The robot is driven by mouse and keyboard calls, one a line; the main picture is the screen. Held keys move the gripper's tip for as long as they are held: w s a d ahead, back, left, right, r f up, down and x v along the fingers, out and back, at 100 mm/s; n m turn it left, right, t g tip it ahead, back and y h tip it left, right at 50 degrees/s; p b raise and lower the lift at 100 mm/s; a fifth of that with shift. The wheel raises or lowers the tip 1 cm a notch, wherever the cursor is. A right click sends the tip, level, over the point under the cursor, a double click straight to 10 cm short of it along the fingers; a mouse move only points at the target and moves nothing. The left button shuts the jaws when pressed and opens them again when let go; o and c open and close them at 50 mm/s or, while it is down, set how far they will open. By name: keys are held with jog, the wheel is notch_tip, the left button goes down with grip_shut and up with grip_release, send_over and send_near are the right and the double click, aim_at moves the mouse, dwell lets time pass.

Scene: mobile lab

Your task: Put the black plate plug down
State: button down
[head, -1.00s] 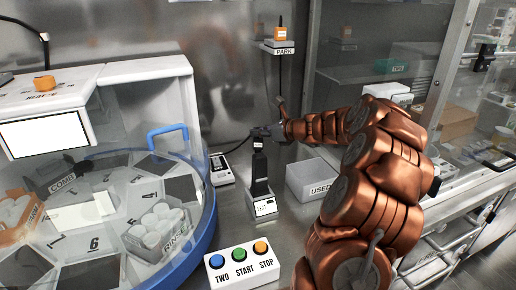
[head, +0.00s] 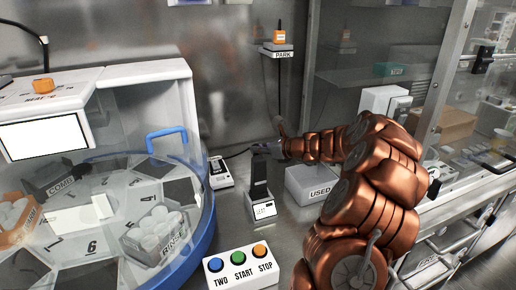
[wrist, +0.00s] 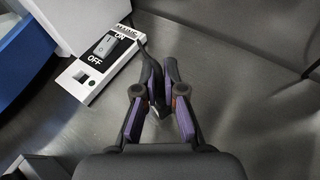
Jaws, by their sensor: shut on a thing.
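My gripper (wrist: 158,98) is shut on the black plate plug (wrist: 155,82) in the wrist view. The plug is a small dark piece between the purple-padded fingers, and a black cable runs up from it. The fingers hide part of it. In the head view my gripper (head: 268,149) is at the back of the bench, behind the top of a black upright stand. The plug itself is too small to make out there. The cable (head: 238,154) runs left toward a white switch box (head: 219,178). Whether the plug touches the bench cannot be told.
The switch box with its ON/OFF rocker also shows in the wrist view (wrist: 100,88). The black stand (head: 260,180) has a white display base. A USED bin (head: 312,188) stands to the right. A three-button panel (head: 240,270) is in front. A domed carousel (head: 190,240) fills the left.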

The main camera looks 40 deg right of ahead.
jog(key=shift+f, duration=0.35)
jog(key=c, duration=1.3)
grip_release()
jog(key=shift+r, duration=0.55)
jog(key=v, duration=1.2)
jog(key=shift+r, duration=0.1)
